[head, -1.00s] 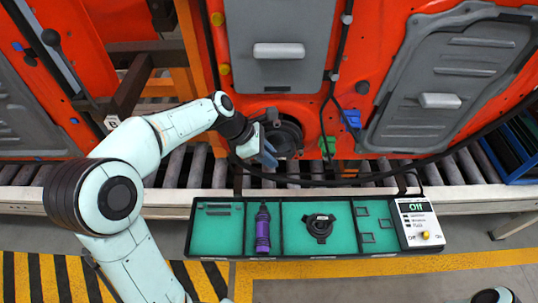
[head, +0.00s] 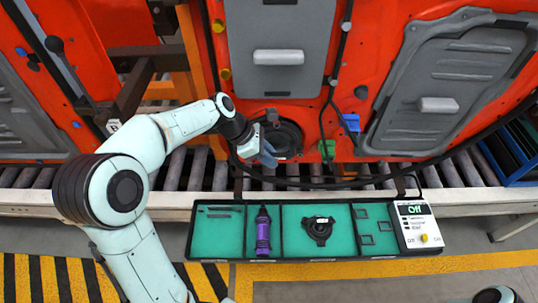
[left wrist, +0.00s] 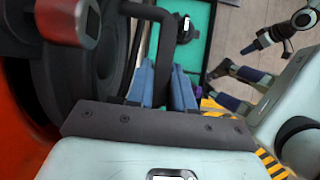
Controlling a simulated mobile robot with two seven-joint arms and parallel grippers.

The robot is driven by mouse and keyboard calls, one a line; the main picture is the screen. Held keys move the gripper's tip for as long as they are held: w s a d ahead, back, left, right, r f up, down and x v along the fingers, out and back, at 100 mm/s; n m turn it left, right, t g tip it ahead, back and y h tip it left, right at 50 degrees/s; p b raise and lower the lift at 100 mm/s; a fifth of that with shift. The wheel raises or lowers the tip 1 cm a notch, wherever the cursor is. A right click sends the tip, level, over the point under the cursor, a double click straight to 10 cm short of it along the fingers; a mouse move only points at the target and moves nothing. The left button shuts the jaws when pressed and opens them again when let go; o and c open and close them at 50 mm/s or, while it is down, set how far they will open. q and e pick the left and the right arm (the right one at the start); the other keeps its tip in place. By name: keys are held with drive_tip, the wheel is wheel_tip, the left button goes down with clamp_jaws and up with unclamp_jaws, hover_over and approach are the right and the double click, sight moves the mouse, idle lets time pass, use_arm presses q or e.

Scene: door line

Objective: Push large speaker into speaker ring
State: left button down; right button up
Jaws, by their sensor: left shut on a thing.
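The large speaker (head: 286,137) is a dark round part at the lower edge of the orange door, at the speaker opening. The ring around it is hard to tell from it. My left gripper (head: 267,152) is at its lower left side. In the left wrist view, its blue fingers (left wrist: 165,88) are shut on a thin dark bar beside the round black speaker (left wrist: 58,75). Whether the speaker sits flush is hidden. What may be my right gripper (left wrist: 248,47) shows small at the upper right of the left wrist view; its fingers are unclear.
A green-lined tray (head: 345,256) in front of the conveyor (head: 205,172) holds a purple tool (head: 263,232), a black round part (head: 318,229) and small black pieces. A control box (head: 417,228) reads "Off". A black cable (head: 400,175) hangs along the door's lower edge.

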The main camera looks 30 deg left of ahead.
use_arm(q)
drive_tip(key=shift+r, duration=0.1)
drive_tip(key=c, duration=0.9)
unclamp_jaws()
drive_tip(key=p+v, duration=0.3)
drive_tip(key=v, duration=2.3)
drive_tip(key=shift+w+p, duration=0.1)
drive_tip(key=shift+p, duration=0.2)
use_arm(e)
drive_tip(key=w+r, duration=0.4)
drive_tip(key=w, duration=0.1)
drive_tip(key=shift+r+t, duration=0.4)
